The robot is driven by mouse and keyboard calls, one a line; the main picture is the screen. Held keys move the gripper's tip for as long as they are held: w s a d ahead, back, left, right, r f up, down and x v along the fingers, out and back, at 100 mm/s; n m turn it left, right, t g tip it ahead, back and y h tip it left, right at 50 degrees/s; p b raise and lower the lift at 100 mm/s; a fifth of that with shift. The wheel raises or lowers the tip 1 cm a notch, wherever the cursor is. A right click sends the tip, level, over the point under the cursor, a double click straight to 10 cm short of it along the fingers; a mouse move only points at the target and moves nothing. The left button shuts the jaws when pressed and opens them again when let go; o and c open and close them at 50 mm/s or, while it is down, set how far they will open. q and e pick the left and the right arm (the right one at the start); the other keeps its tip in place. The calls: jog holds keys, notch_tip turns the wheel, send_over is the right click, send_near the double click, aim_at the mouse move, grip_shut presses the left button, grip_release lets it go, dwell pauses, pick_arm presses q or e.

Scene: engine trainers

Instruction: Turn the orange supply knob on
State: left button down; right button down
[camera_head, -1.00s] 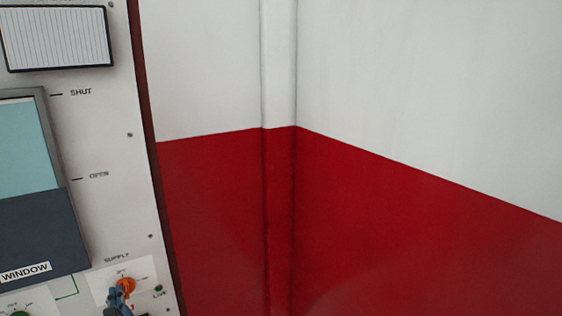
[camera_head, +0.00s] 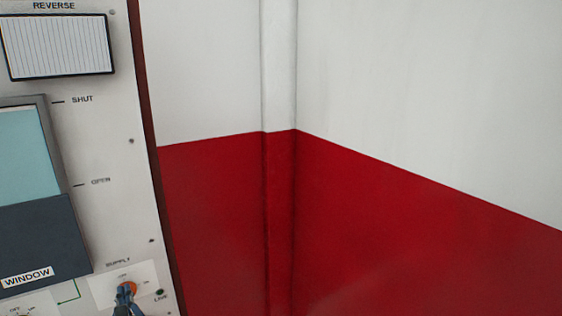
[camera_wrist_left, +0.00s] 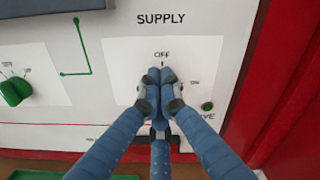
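The orange supply knob (camera_head: 131,288) sits on a white plate (camera_head: 145,273) low on the panel, under the word SUPPLY. My left gripper (camera_head: 122,288) is in front of the knob and covers its left and lower part. In the left wrist view, the left gripper's (camera_wrist_left: 160,76) blue fingertips are together, just below the OFF mark. There the fingers hide the knob, so I cannot see whether any of it is between them. The LIVE lamp (camera_wrist_left: 208,106) beside the plate looks dark green. My right gripper is not in view.
A green knob (camera_wrist_left: 15,90) is left of the supply plate. The dark WINDOW slider (camera_head: 40,240) is above and left. The panel's right edge is close to the supply plate. A red and white wall (camera_head: 400,220) fills the right side.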

pick_arm(q)
jog(key=shift+r, duration=0.1)
jog(key=shift+r+p, duration=0.35)
jog(key=shift+p, duration=0.15)
jog(key=v, duration=0.6)
jog(key=shift+f, duration=0.1)
